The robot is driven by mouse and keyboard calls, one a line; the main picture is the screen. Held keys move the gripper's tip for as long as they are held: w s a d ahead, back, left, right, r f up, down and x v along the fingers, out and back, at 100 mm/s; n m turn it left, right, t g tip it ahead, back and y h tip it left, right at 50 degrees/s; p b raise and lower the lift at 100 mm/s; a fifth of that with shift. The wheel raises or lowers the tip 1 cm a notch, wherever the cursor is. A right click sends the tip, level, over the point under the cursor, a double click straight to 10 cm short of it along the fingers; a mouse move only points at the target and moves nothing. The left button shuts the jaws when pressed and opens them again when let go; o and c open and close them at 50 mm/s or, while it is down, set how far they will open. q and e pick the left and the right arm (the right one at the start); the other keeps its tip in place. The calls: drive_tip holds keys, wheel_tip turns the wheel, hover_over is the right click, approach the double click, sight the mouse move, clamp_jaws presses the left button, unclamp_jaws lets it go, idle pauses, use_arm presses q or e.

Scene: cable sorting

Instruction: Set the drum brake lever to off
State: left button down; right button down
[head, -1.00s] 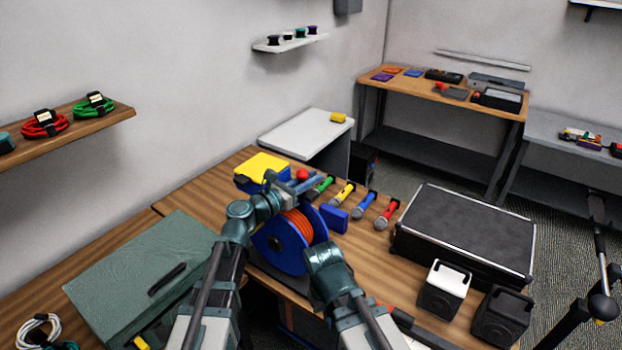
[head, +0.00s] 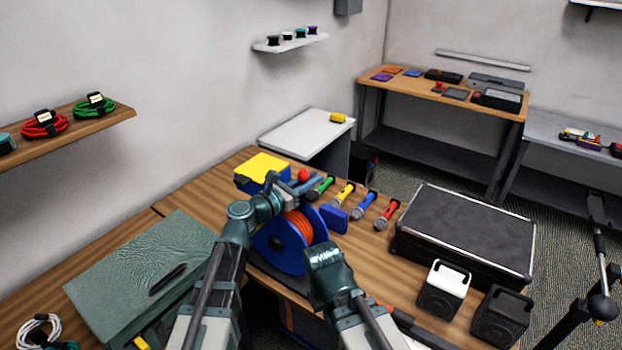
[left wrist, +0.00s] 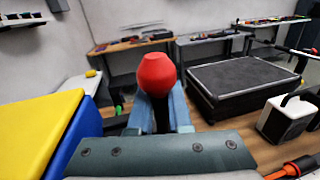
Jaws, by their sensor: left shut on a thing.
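The cable drum (head: 268,250) stands on the wooden bench, with blue side plates and orange cable wound between them. The red knob (head: 304,175) of the brake lever shows above the drum at its far side. My left gripper (head: 303,186) reaches over the drum and is shut on the lever just below the knob. In the left wrist view the red knob (left wrist: 156,74) stands up between the fingers (left wrist: 160,112). The lever's shaft and any off marking are hidden. Of my right arm only links show, in front of the drum; its gripper is not visible.
A blue box with a yellow top (head: 262,166) is close left of my left gripper. A green case (head: 140,270) is at the left, a black case (head: 465,235) at the right.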

use_arm(q)
drive_tip(key=m, duration=0.1)
drive_tip(key=s+d+m, duration=0.1)
drive_tip(key=m, duration=0.1)
drive_tip(key=shift+s+d+f+p, duration=0.1)
drive_tip(key=shift+d+f+p, duration=0.1)
drive_tip(key=shift+p, duration=0.1)
drive_tip(key=shift+s+d+f+m+g+y, duration=0.2)
drive_tip(key=shift+d+m+y, duration=0.1)
drive_tip(key=shift+m, duration=0.3)
drive_tip(key=shift+s+d+f+m+g+y, duration=0.1)
drive_tip(key=shift+s+d+f+m+y, duration=0.15)
drive_tip(key=shift+m, duration=0.35)
drive_tip(key=shift+s+d+f+m+y+b, duration=0.1)
drive_tip(key=shift+s+d+f+m+y, duration=0.2)
drive_tip(key=shift+m, duration=0.55)
drive_tip(key=shift+w+d+f+m+y+b, duration=0.15)
drive_tip(key=shift+f+m, duration=0.3)
drive_tip(key=shift+m, duration=0.35)
drive_tip(key=shift+s+d+f+m+y+b, duration=0.1)
drive_tip(key=shift+s+d+f+m+y, duration=0.2)
drive_tip(key=shift+m, duration=0.55)
drive_tip(key=shift+a+f, duration=0.1)
drive_tip(key=c, duration=0.8)
unclamp_jaws()
drive_tip(key=shift+c, duration=0.2)
